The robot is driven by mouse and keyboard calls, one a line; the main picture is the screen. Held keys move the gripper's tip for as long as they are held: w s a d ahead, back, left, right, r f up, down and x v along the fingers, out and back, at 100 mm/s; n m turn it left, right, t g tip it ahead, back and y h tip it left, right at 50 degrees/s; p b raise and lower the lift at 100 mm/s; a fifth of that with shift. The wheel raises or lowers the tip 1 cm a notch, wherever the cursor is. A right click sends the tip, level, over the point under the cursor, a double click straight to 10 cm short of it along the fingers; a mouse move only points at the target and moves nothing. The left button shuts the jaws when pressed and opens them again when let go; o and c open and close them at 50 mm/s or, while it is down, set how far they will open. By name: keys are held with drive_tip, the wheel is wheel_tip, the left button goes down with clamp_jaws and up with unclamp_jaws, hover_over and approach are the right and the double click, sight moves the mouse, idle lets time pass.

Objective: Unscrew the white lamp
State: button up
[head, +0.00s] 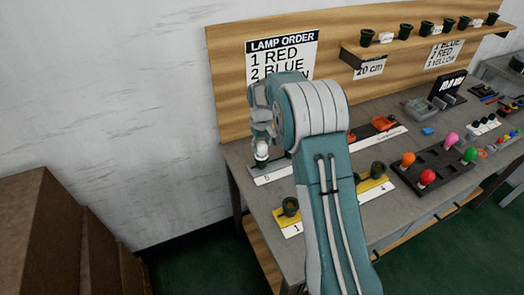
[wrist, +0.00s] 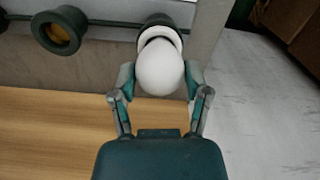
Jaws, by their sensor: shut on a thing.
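The white lamp (wrist: 160,70) is a smooth round bulb, and its base meets a dark round socket (wrist: 157,22) with a pale ring at the joint in the wrist view. My gripper (wrist: 160,84) has one finger on each side of the bulb and is shut on it. In the head view the white lamp (head: 262,154) shows small under my gripper (head: 261,142), at the far-left strip on the bench. How far the lamp's base sits inside the socket cannot be told.
An empty dark socket (wrist: 60,30) is beside the lamp in the wrist view. Front yellow strips carry dark sockets (head: 290,206). A dark tray (head: 432,168) of coloured lamps is at right. A shelf (head: 420,43) of dark cups and a lamp-order sign (head: 282,52) are behind.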

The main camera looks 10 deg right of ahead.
drive_tip(key=shift+n, duration=1.3)
drive_tip(key=n, duration=0.2)
drive_tip(key=shift+n, duration=1.3)
drive_tip(key=n, duration=0.3)
drive_tip(key=shift+n, duration=0.8)
drive_tip(key=shift+s, duration=0.1)
